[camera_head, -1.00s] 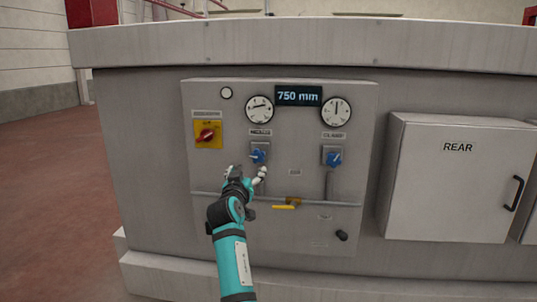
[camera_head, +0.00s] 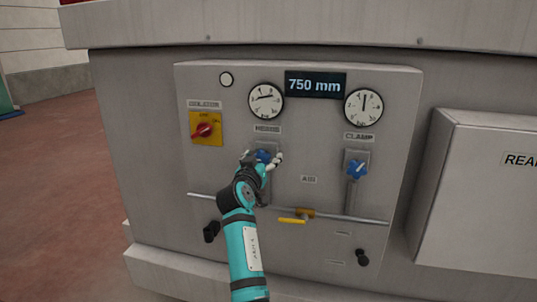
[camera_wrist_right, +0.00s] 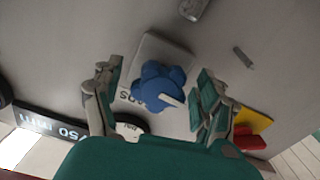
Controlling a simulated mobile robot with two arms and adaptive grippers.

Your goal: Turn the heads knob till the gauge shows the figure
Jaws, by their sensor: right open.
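The blue heads knob (camera_head: 264,156) sits on a grey plate under the HEADS label (camera_head: 267,129). Its gauge (camera_head: 266,100) is the left dial on the panel, above the label. My right gripper (camera_head: 263,160) is at the knob and partly covers it. In the right wrist view the blue heads knob (camera_wrist_right: 160,86) with its pale pointer lies between the two spread fingers of my right gripper (camera_wrist_right: 158,98). The fingers are open, with a gap on both sides of the knob. My left gripper is not in view.
The 750 mm display (camera_head: 315,85) is beside the gauge. The clamp gauge (camera_head: 363,107) and blue clamp knob (camera_head: 356,169) are to the right. The red isolator switch (camera_head: 203,130) is left. A yellow-handled valve (camera_head: 293,220) and pipe (camera_head: 350,217) run below. A white cabinet (camera_head: 478,190) stands right.

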